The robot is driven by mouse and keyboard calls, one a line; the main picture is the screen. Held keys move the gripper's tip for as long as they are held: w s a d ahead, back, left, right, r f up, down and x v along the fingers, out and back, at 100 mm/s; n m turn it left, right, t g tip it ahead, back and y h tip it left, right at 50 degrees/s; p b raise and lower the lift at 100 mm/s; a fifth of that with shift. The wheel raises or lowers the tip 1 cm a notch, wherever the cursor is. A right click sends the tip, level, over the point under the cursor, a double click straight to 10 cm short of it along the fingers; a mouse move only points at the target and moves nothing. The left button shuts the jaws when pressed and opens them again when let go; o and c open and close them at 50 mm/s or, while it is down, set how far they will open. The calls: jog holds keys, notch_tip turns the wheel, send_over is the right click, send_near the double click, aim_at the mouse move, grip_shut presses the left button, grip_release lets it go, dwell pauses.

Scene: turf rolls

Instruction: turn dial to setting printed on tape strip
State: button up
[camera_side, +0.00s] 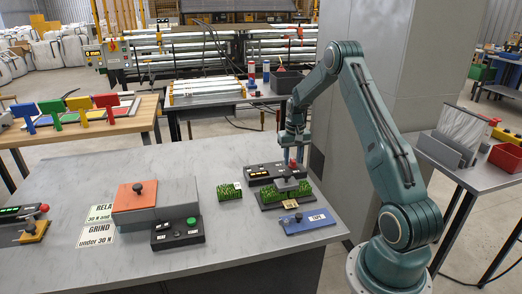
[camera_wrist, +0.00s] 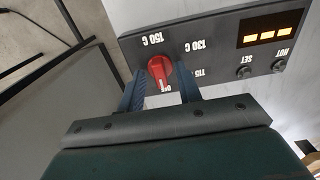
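The red dial (camera_wrist: 159,72) sits on a dark control panel (camera_wrist: 215,50) with settings 150 C, 130 C, a partly hidden 115 and a label at the bottom that seems to read OFF. Its white mark points down toward that bottom label. My gripper (camera_wrist: 161,80) has one finger on each side of the dial, with narrow gaps seeming to show. In the side view my gripper (camera_side: 293,158) points down at the panel's right end (camera_side: 265,175). A small tan tape strip (camera_side: 291,204) lies at the front of the turf piece; its print is too small to read.
A turf square (camera_side: 229,192) lies left of the panel. A blue plate (camera_side: 308,221) with a knob is in front. A box with an orange plate (camera_side: 141,194) and a green-button box (camera_side: 178,233) stand left. The panel has an orange display (camera_wrist: 267,36).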

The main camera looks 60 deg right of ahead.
grip_shut()
jog(key=shift+n, duration=0.5)
jog(key=n, duration=1)
jog(key=shift+n, duration=0.4)
dwell(0.4)
grip_release()
